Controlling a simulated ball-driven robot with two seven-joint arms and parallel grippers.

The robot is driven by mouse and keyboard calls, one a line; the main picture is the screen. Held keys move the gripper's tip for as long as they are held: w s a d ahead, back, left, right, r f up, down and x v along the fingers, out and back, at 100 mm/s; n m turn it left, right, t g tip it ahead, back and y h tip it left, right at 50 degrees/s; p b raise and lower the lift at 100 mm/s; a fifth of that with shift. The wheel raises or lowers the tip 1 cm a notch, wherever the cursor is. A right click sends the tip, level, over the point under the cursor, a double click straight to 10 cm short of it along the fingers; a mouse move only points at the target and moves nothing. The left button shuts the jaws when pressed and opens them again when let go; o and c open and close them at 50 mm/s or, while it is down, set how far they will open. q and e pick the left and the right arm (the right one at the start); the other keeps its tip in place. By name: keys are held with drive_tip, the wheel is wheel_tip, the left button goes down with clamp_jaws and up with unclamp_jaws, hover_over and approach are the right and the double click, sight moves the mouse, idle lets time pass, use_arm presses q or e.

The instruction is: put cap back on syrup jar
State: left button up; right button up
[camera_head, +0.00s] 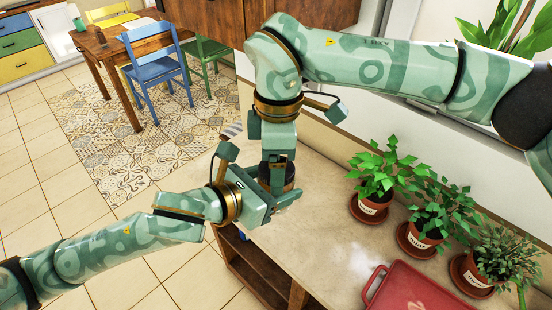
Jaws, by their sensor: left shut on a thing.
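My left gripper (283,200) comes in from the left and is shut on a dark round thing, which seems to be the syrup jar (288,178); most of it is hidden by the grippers. My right gripper (277,160) points down from above, right over the dark thing. Its fingers are too small and covered to tell whether they are open or hold the cap. I cannot make out the cap as a separate thing.
The pale counter (300,245) lies under and right of the grippers. Potted herbs (372,205) on saucers stand along its right side. A red tray (412,290) lies at the front right. A blue chair (157,70) and a wooden table (105,45) stand far left.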

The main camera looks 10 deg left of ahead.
wheel_tip(320, 180, up, 4)
drive_tip(key=shift+r, duration=0.2)
drive_tip(key=shift+c, duration=0.2)
